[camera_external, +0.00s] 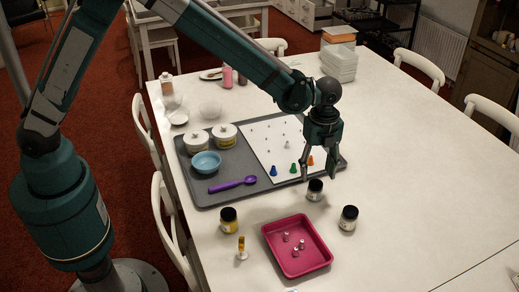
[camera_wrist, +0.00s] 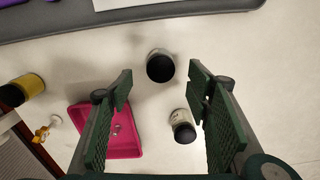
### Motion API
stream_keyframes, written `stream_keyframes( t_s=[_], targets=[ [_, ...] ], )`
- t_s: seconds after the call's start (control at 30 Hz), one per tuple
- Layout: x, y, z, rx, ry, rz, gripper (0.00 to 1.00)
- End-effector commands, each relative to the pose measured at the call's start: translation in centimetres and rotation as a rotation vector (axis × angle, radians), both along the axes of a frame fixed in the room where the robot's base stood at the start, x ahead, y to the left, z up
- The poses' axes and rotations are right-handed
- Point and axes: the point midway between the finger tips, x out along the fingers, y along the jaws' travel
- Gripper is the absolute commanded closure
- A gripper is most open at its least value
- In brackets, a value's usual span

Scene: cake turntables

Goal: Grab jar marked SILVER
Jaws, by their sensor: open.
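Several small jars with black lids stand upright on the white table; I cannot read their labels, so I cannot tell which is marked SILVER. One pale jar (camera_external: 315,190) stands just below my gripper (camera_external: 319,176). In the wrist view this jar (camera_wrist: 160,66) lies in the gap between my two green fingers, near the tips. A second pale jar (camera_external: 348,218) stands to the right and nearer; in the wrist view (camera_wrist: 183,126) it is beside the right finger. A yellow jar (camera_external: 228,221) stands at the left. My gripper is open and empty, above the table.
A pink tray (camera_external: 268,236) with several small pieces lies in front, with a small yellow-topped item (camera_external: 241,247) left of it. A grey tray (camera_external: 210,199) behind holds white tubs, a blue bowl (camera_external: 206,163), a purple spoon (camera_external: 232,185) and a white board. The table's right side is clear.

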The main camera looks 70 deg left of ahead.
Motion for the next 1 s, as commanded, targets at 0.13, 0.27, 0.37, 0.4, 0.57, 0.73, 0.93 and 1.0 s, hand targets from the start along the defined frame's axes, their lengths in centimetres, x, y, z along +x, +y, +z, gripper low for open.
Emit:
stream_keyframes(
  t_s=[0.13,0.27,0.37,0.4,0.57,0.73,0.93,1.0],
  targets=[
    [0.0,0.0,0.0,0.000,0.000,0.001,0.51],
    [0.0,0.0,-0.5,0.000,0.000,0.001,0.51],
    [0.1,0.0,-1.2,0.000,0.000,0.001,0.51],
    [0.1,0.0,-1.6,0.000,0.000,0.001,0.51],
    [0.0,0.0,-2.5,0.000,0.000,0.001,0.51],
    [0.0,0.0,-2.6,0.000,0.000,0.001,0.51],
    [0.0,0.0,-2.7,0.000,0.000,0.001,0.51],
    [0.0,0.0,-3.0,0.000,0.000,0.002,0.51]
  ],
)
